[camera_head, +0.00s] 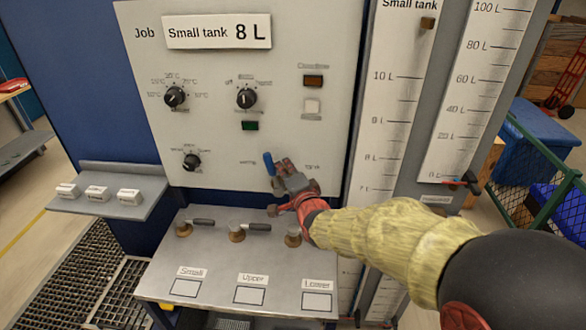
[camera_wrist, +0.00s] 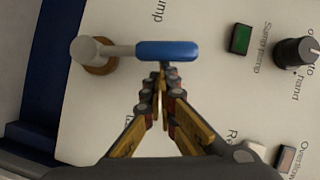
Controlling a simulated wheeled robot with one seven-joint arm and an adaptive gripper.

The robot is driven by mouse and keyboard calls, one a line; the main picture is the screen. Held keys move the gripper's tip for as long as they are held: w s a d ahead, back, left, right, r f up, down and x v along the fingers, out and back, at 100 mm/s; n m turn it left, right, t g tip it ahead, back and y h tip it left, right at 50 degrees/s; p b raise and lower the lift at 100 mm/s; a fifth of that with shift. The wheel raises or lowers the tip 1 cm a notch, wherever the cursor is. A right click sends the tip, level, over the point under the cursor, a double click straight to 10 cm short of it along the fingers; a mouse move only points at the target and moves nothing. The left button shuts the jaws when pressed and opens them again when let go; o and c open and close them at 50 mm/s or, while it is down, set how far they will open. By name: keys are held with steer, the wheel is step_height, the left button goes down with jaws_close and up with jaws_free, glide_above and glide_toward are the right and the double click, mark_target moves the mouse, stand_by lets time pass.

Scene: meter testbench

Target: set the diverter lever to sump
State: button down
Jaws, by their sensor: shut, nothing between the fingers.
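The diverter lever has a blue handle (camera_head: 268,163), seen low on the white panel; it also shows in the wrist view (camera_wrist: 167,50). Its grey arm runs from a round pivot (camera_wrist: 95,52) at the left of the wrist view. In the head view the lever points roughly up, between a label at left and one at right. A label ending in "ump" (camera_wrist: 157,12) lies beyond the handle from my fingers. My gripper (camera_wrist: 160,80) is shut and empty, its tips at the handle's opposite side. Whether they touch it is unclear. My gripper (camera_head: 283,166) hides the pivot in the head view.
The panel carries several black knobs (camera_head: 246,98), a green button (camera_head: 250,126) and a "Small tank 8 L" card (camera_head: 217,32). Below, a grey shelf (camera_head: 215,285) holds several valve handles (camera_head: 257,227). Level gauges (camera_head: 395,90) stand at right.

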steer(key=shift+a+b, duration=0.75)
steer(key=shift+a, duration=0.65)
steer(key=shift+w+r, duration=0.1)
